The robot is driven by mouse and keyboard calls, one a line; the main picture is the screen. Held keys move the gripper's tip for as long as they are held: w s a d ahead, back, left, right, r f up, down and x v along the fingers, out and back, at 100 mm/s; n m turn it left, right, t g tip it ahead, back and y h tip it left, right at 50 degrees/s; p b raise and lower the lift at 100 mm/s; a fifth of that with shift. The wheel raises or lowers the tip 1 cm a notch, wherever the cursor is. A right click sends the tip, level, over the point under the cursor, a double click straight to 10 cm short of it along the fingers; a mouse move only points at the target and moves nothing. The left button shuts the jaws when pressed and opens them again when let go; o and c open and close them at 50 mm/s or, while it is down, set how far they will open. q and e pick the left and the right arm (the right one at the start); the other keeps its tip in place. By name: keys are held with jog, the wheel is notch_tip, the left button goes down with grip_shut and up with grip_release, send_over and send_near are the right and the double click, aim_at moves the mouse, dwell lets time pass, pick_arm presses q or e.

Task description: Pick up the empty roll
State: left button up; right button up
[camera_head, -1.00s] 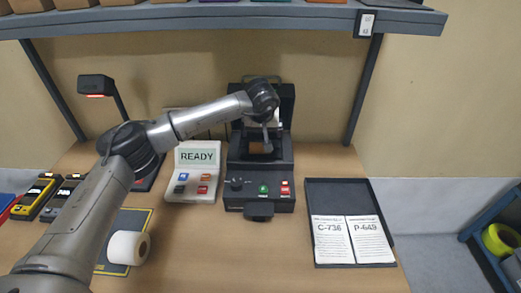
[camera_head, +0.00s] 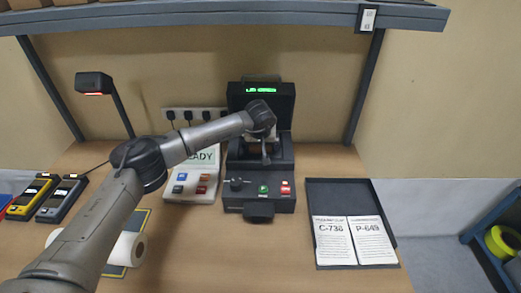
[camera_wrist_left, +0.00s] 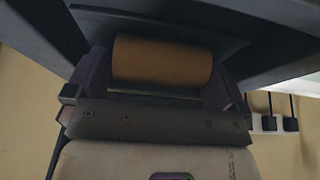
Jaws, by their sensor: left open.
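The empty roll (camera_wrist_left: 162,60) is a bare brown cardboard core. In the left wrist view it lies crosswise in the dark holder of the label printer (camera_head: 260,182), whose lid is up. My left gripper (camera_head: 266,155) is over the printer's open bay, close to the roll, and is open. In the left wrist view dark shapes lie to both sides of the roll; I cannot tell whether any finger touches it. In the head view my wrist hides the roll. My right gripper is not in view.
A white roll (camera_head: 130,248) lies on a mat at the left, partly behind my arm. A panel (camera_head: 190,187) stands left of the printer. A black tray (camera_head: 313,193) with two label cards is at the right. Handheld devices (camera_head: 62,198) lie far left. A shelf (camera_head: 230,17) spans above.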

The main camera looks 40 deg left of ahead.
pick_arm(q)
jog(key=shift+c, duration=0.5)
jog(key=c, duration=0.7)
